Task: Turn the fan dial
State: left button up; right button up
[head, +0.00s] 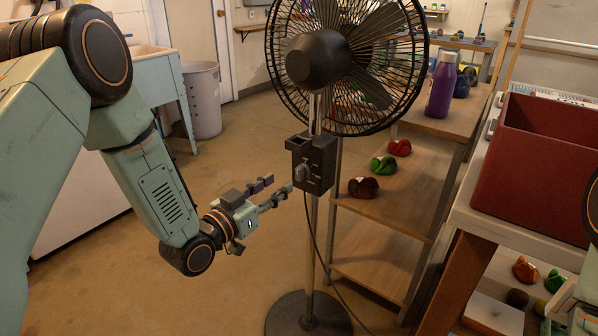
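A black pedestal fan (345,62) stands in the middle of the head view. Its dark control box (318,165) sits on the pole below the fan head. The grey fan dial (301,173) is on the box's left-facing side. My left gripper (280,188) is just left of the box, its fingers pointing at the dial. The two fingers are apart with nothing seen between them. The fingertips look close to the dial, but I cannot tell whether they touch it. My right gripper is not visible; only bits of my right arm show at the right edge.
The fan's round base (308,316) and its cord (318,240) are on the floor. A wooden shelf (385,205) with coloured climbing-hold-like lumps and a purple bottle (441,86) stands right of the pole. A red bin (545,150) is farther right. Open floor lies left.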

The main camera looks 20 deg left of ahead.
aim_at(297, 171)
pick_arm(q)
jog(key=b+x, duration=0.2)
jog(key=x, duration=0.5)
jog(key=shift+w+d+f, duration=0.1)
jog(key=shift+w+f, duration=0.1)
jog(key=shift+w, duration=0.05)
jog(key=shift+c, duration=0.3)
grip_shut()
